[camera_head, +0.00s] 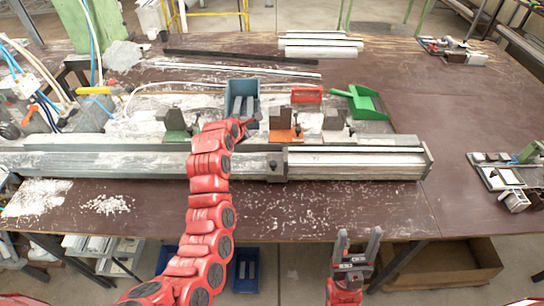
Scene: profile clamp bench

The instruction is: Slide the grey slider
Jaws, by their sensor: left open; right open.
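A long grey rail (110,160) runs across the bench. A small grey slider block (279,176) with a dark knob sits on it, just right of my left arm. My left gripper (246,124) is small in the view and reaches over the rail, in front of the blue bin. It is open, above and left of the slider and apart from it. My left arm hides part of the rail. My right gripper (357,243) is open and empty, fingers pointing up in the picture, below the bench's front edge and away from the slider.
Behind the rail stand a blue bin (257,88), an orange-based clamp (285,135), a red box (307,94) and a green scoop (366,104). Light profiles (320,42) lie at the back. The brown bench (450,110) is mostly clear at right.

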